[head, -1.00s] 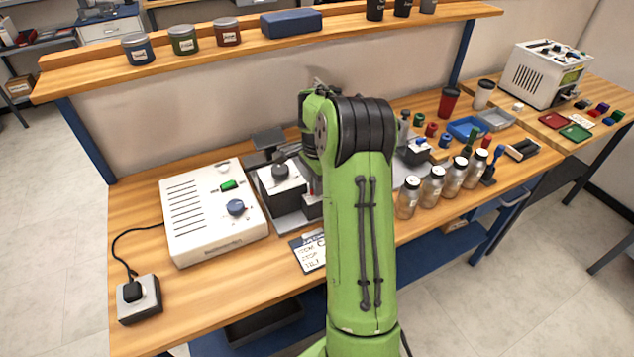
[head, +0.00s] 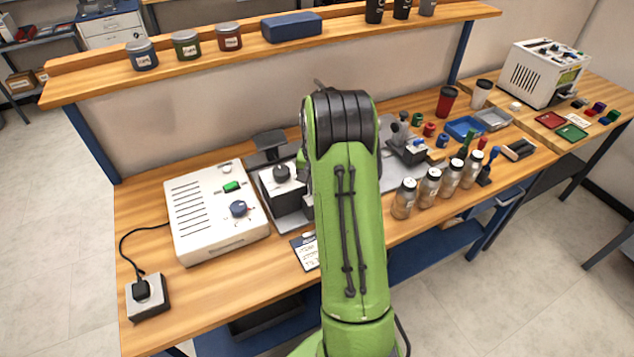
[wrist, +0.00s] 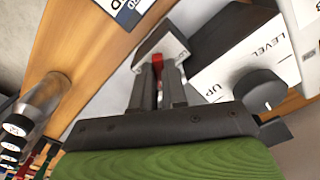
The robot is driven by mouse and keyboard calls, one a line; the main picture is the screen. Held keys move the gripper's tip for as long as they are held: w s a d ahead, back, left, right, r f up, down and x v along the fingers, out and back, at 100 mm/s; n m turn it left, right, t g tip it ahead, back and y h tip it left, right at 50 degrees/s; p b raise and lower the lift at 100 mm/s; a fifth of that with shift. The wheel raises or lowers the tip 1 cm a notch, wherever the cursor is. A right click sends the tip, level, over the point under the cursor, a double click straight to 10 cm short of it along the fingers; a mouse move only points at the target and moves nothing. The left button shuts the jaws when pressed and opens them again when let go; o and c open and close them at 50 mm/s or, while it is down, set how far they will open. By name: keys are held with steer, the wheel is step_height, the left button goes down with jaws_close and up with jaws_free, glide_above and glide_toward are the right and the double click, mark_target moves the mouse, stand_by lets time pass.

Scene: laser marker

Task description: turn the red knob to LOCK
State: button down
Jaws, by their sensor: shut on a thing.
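In the wrist view, the red knob (wrist: 157,60) shows as a small red part between the fingertips of my gripper (wrist: 159,74). The fingers are shut on it, one on each side, and cover most of it. It sits at a small white and grey block (wrist: 162,46). Its pointer and any LOCK mark cannot be made out. In the head view my green arm hides the gripper and the red knob.
A black knob (wrist: 257,90) on a white block lettered LEVEL and UP stands close right of the gripper. A white control box (head: 197,217) stands left on the bench. Glass jars (head: 430,187) stand to the right. A lettered card (head: 305,253) lies at the front.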

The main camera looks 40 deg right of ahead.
steer(key=n+p, duration=0.1)
steer(key=n, duration=0.6)
steer(key=shift+w+r, duration=0.1)
stand_by(0.6)
steer(key=c, duration=1.4)
jaws_free()
steer(key=shift+c, duration=0.2)
step_height(320, 180, up, 16)
steer(key=p, duration=0.3)
step_height(320, 180, up, 7)
steer(key=p, duration=0.7)
steer(key=shift+f, duration=0.2)
